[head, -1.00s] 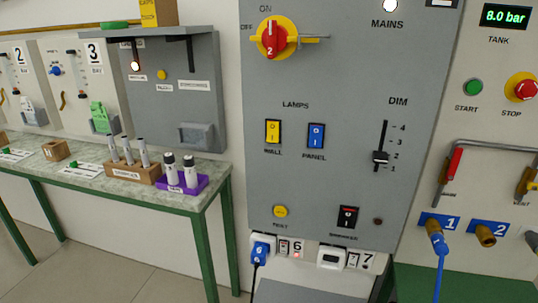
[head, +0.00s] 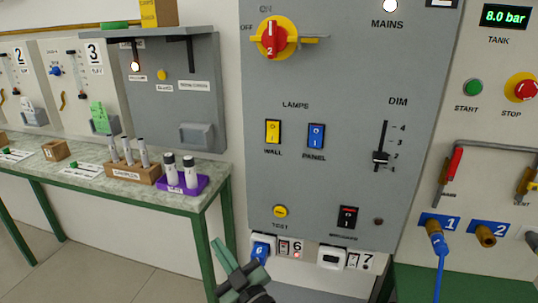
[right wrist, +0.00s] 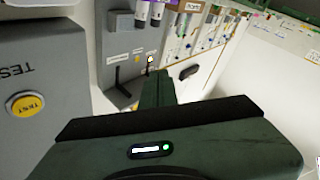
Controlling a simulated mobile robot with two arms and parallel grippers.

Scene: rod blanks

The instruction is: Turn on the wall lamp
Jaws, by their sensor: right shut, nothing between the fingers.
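The yellow rocker switch labelled WALL (head: 272,131) is on the grey panel under the word LAMPS. The blue rocker switch labelled PANEL (head: 316,136) is to its right. My right gripper (head: 221,247) shows at the bottom of the head view, below and left of the WALL switch and well apart from it. Its fingers are shut and empty. In the right wrist view my gripper (right wrist: 158,75) points toward the back wall, with the yellow TEST button (right wrist: 25,103) at the left. My left gripper is in neither view.
The main knob (head: 273,38) protrudes above the switches. The DIM slider (head: 381,157) is to their right. Below are the TEST button (head: 280,211), a black breaker switch (head: 347,217) and a blue plug (head: 260,250). A bench (head: 205,190) with tube racks stands left.

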